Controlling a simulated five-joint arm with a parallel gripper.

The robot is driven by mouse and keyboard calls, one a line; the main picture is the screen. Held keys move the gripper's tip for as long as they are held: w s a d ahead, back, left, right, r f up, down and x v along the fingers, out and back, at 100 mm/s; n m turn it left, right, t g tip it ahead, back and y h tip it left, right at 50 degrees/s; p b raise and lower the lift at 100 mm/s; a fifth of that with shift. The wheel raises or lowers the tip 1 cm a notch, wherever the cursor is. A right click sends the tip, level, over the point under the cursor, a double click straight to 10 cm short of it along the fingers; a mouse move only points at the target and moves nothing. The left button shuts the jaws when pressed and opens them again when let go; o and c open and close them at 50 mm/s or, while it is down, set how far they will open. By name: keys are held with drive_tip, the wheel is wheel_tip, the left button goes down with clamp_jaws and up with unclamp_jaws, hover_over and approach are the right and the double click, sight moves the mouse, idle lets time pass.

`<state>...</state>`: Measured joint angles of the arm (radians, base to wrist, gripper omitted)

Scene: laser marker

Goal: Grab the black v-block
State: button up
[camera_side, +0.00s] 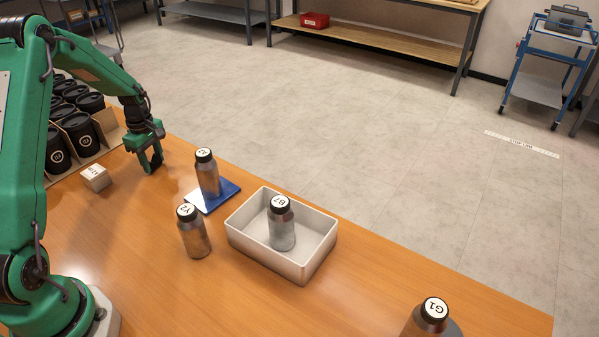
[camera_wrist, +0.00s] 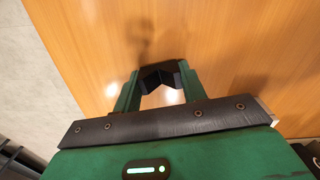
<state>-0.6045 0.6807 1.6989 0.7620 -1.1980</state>
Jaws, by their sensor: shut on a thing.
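The black v-block (camera_wrist: 156,76) is between the two green fingers of my gripper (camera_wrist: 161,78) in the wrist view, its V-shaped edge towards the camera. My gripper is shut on it. In the side view my gripper (camera_side: 150,160) points down over the back left of the wooden table. The v-block is hard to make out there against the dark fingers. I cannot tell for sure whether it touches the table.
A small white box (camera_side: 96,178) and a carton of black canisters (camera_side: 82,134) stand left of my gripper. To the right are a metal bottle on a blue pad (camera_side: 226,190), another bottle (camera_side: 193,236), and a white tray (camera_side: 308,262) holding a bottle. Another bottle (camera_side: 425,318) stands at front right.

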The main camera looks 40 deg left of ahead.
sight(154, 162)
drive_tip(key=shift+r, duration=0.8)
wheel_tip(154, 162, up, 2)
drive_tip(key=shift+r, duration=0.2)
drive_tip(key=d+r, duration=0.7)
drive_tip(key=d, duration=0.4)
drive_tip(key=shift+w+d, duration=0.35)
drive_tip(key=shift+w, duration=0.05)
